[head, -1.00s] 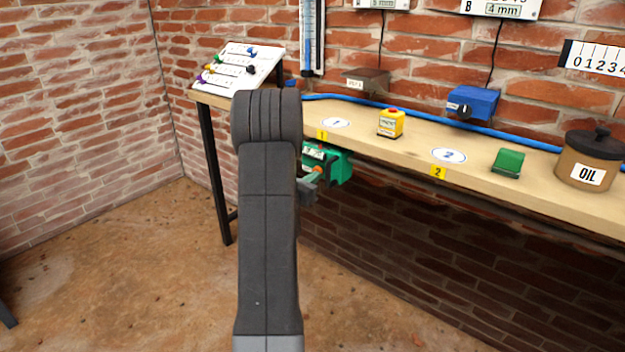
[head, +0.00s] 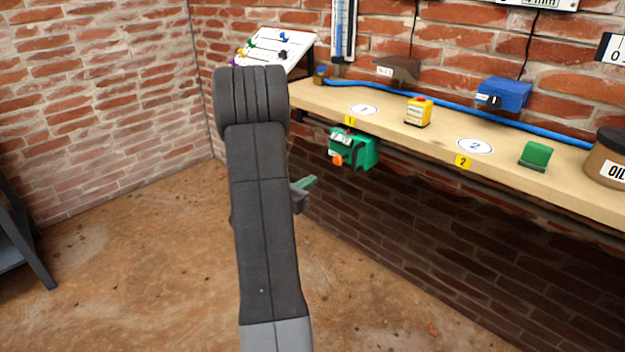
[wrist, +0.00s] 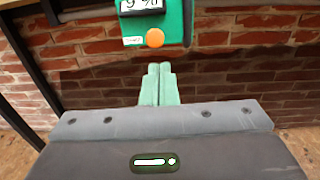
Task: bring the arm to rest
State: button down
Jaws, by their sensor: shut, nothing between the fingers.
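My gripper (head: 308,187) shows in the head view just right of my dark arm link, below the bench and mostly hidden behind the arm. In the wrist view its two pale green fingers (wrist: 160,84) are together with nothing between them. A green box (head: 352,149) with a small display and an orange knob hangs under the bench's front edge. In the wrist view the green box (wrist: 172,20) is ahead of and above the fingertips, apart from them; the display reads about 9 %.
The wooden bench (head: 400,133) runs along the brick wall. A dark metal frame (head: 20,235) stands at the left. The floor between is clear.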

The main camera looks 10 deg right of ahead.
jog(key=shift+d, duration=0.1)
dwell(0.5)
jog(key=x, duration=0.7)
jog(key=p+v, duration=0.2)
jog(key=v, duration=0.6)
jog(key=shift+a, duration=0.2)
jog(key=shift+s, duration=0.1)
